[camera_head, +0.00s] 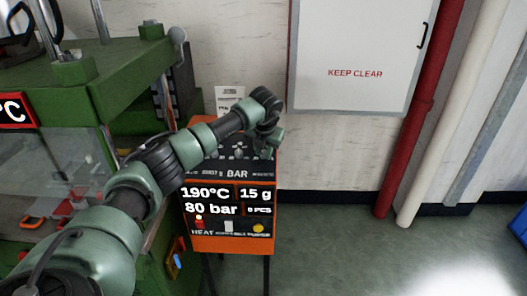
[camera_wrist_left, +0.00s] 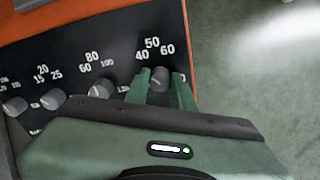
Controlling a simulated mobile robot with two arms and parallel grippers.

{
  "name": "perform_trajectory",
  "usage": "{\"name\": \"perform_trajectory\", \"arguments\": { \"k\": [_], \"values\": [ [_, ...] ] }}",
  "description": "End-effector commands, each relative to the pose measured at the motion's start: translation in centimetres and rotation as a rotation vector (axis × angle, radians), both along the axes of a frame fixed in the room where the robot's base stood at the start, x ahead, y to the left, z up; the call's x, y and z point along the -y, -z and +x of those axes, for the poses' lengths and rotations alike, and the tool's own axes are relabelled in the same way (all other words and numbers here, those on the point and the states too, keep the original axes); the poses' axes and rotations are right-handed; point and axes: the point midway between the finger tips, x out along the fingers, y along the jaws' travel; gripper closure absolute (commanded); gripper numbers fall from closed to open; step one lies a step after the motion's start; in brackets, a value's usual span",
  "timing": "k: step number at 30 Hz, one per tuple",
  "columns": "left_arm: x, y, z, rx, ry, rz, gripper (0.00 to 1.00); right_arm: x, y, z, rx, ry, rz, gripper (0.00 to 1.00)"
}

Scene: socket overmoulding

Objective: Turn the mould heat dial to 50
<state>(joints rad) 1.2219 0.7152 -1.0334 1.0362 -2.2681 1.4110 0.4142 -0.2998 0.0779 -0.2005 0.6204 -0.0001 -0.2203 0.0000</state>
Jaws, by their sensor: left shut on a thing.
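The dial (camera_wrist_left: 159,78) marked 40, 50 and 60 is a small grey knob at the right end of a row on a black panel, in the left wrist view. My left gripper (camera_wrist_left: 159,90) has one green finger on each side of this knob and is shut on it. I cannot tell for certain which number the knob points at. In the head view my left gripper (camera_head: 268,138) is at the upper right of the orange and black control box (camera_head: 235,243), and the arm hides part of the panel. My right gripper is in neither view.
Other knobs (camera_wrist_left: 55,98) sit left of the held one. The box display (camera_head: 208,208) reads 190°C, 15 g and 80 bar. A green press (camera_head: 75,72) stands at the left. A cabinet (camera_head: 355,45) marked KEEP CLEAR hangs behind. The floor (camera_head: 335,235) to the right is clear.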

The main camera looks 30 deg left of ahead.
Motion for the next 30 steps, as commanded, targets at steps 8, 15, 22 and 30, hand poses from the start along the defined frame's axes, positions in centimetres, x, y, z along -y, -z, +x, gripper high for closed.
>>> {"name": "perform_trajectory", "arguments": {
  "k": [8,15,22,30],
  "values": [
    [-0.05,-0.11,0.03,-0.059,0.232,0.100,1.00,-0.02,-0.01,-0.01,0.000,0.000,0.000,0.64],
    [0.01,-0.14,0.06,-0.105,0.417,0.181,1.00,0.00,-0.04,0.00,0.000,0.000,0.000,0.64],
    [0.07,-0.07,0.01,-0.141,0.548,0.234,1.00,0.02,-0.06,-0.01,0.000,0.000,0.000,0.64],
    [0.08,-0.09,0.03,-0.161,0.627,0.268,1.00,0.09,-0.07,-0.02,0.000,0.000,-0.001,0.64]
  ]
}}
